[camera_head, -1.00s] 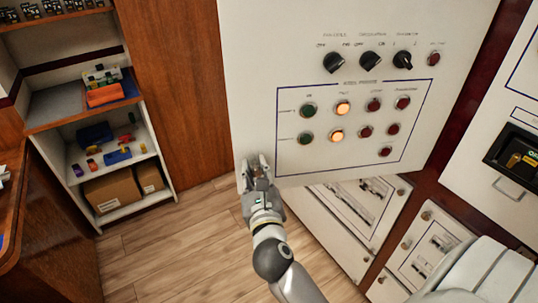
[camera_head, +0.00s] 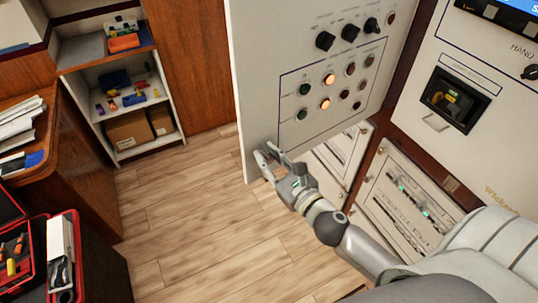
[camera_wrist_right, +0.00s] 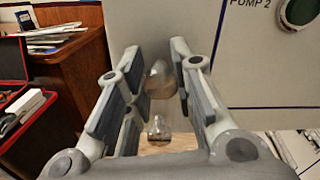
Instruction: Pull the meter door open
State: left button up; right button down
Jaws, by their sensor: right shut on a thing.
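The meter door (camera_head: 262,75) is a pale grey panel with black knobs and rows of red, green and lit amber lamps. It stands swung out from the cabinet wall at the upper middle of the head view, and part of its face shows in the wrist view (camera_wrist_right: 262,75). My right gripper (camera_head: 268,158) is at its lower left corner. In the wrist view my right gripper (camera_wrist_right: 156,65) is shut on a rounded metal handle (camera_wrist_right: 159,79) at the door. The fingers partly hide it. My left gripper is not in view.
A wooden desk (camera_head: 75,185) with papers and red cases (camera_head: 60,235) stand at the left. Shelves (camera_head: 165,135) with boxes stand at the back left. Wooden floor (camera_head: 200,220) is clear before the door. Fixed panels (camera_head: 415,190) are at the right.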

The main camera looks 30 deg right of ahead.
jog(key=shift+s, duration=0.3)
jog(key=c, duration=1.2)
grip_release()
jog(key=s+d, duration=0.1)
jog(key=s, duration=1)
jog(key=shift+s+d, duration=0.4)
